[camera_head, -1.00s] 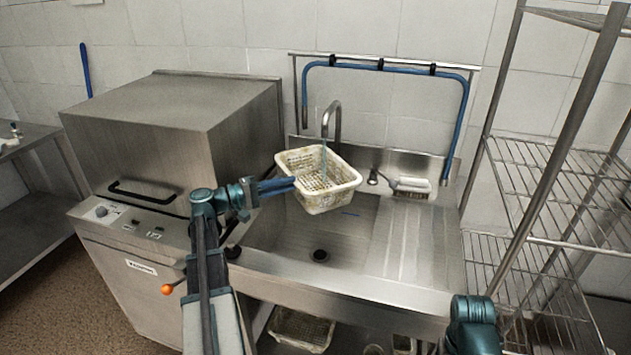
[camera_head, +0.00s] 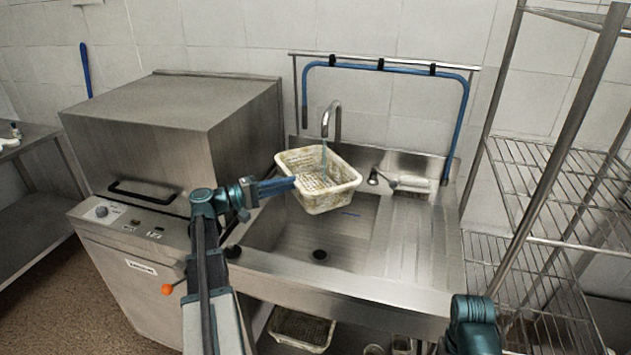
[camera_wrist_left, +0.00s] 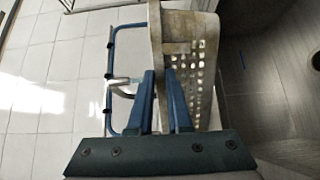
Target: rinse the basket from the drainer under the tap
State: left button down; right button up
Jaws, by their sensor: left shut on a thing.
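A cream perforated basket (camera_head: 318,180) with brownish stains is held above the sink basin (camera_head: 300,240), right under the tap (camera_head: 332,120). A thin bluish stream of water runs from the tap into the basket. My left gripper (camera_head: 290,186) is shut on the basket's left rim. In the left wrist view the two blue fingers (camera_wrist_left: 165,100) clasp the basket wall (camera_wrist_left: 190,60), with its holes beside them. My right arm shows only in part at the lower right of the head view; its gripper is out of view.
A steel dishwasher (camera_head: 190,120) stands left of the sink. A wire rack (camera_head: 550,180) stands at the right. Another basket (camera_head: 302,328) lies on the shelf below.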

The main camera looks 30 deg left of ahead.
dwell(0.4)
pick_arm(q)
jog(key=s+d+r+p, duration=0.2)
jog(key=s, duration=0.7)
jog(key=shift+s+d, duration=0.15)
jog(key=shift+s, duration=0.2)
dwell(0.4)
dwell(1.5)
